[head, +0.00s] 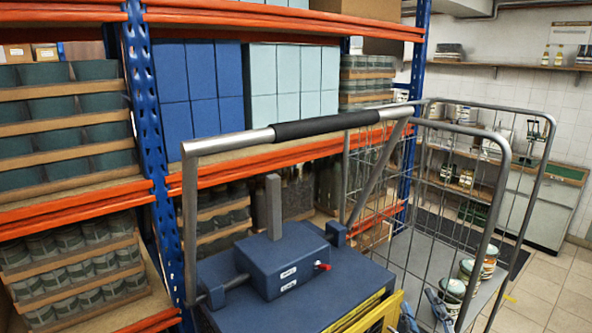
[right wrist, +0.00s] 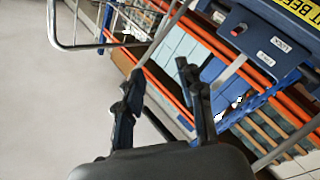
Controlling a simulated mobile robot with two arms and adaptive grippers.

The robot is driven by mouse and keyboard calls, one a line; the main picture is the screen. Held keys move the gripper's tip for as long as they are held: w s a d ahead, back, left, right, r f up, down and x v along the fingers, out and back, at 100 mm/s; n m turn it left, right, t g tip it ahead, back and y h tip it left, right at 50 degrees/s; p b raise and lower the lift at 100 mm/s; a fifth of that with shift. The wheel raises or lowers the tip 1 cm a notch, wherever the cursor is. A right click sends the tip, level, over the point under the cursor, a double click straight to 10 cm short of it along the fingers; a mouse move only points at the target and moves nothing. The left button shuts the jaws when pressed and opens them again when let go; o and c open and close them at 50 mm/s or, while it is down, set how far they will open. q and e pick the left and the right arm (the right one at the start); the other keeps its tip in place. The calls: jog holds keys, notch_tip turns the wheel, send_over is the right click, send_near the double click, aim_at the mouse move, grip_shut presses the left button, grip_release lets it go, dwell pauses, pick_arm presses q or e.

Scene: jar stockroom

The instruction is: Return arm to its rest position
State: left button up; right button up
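My right gripper (head: 424,310) shows at the bottom of the head view, right of the blue cart platform and in front of the roll cage. In the right wrist view its two dark fingers (right wrist: 158,75) are spread apart with nothing between them. My left gripper is in neither view. Several lidded jars (head: 453,290) stand on the base of the wire roll cage (head: 480,130), just beyond my right gripper. No jar is held by it.
A blue deck (head: 350,285) with a blue box (head: 283,263) and a grey handlebar (head: 230,142) stands close in front. Orange-and-blue racking (head: 148,110) with crates of jars fills the left. Tiled floor (head: 545,285) is clear at right.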

jog(key=s+d+f+m+g+h, duration=0.1)
jog(key=s+f+m+g, duration=0.3)
jog(key=f, duration=0.5)
jog(key=s+d+f+m+g, duration=0.1)
jog(key=s+f+g, duration=0.35)
jog(key=f, duration=0.35)
jog(key=s+a+f+m+g+y, duration=0.1)
jog(key=s+a+f+g, duration=0.1)
jog(key=s+f+g, duration=0.45)
jog(key=s+a+f+g+y, duration=0.1)
jog(key=s+a+f, duration=0.15)
jog(key=s, duration=0.75)
notch_tip(320, 180, down, 34)
jog(key=s+b, duration=0.1)
jog(key=b, duration=0.7)
jog(key=s+d+f+g+b, duration=0.1)
jog(key=s+d+f+b, duration=0.1)
jog(key=s+f, duration=0.6)
jog(key=s+d+f+g+b, duration=0.1)
jog(key=s+f+b, duration=0.2)
jog(key=s+f, duration=0.5)
notch_tip(320, 180, down, 6)
jog(key=shift+s+d+r+h, duration=0.1)
jog(key=shift+s+d+h, duration=0.2)
jog(key=shift+d, duration=0.05)
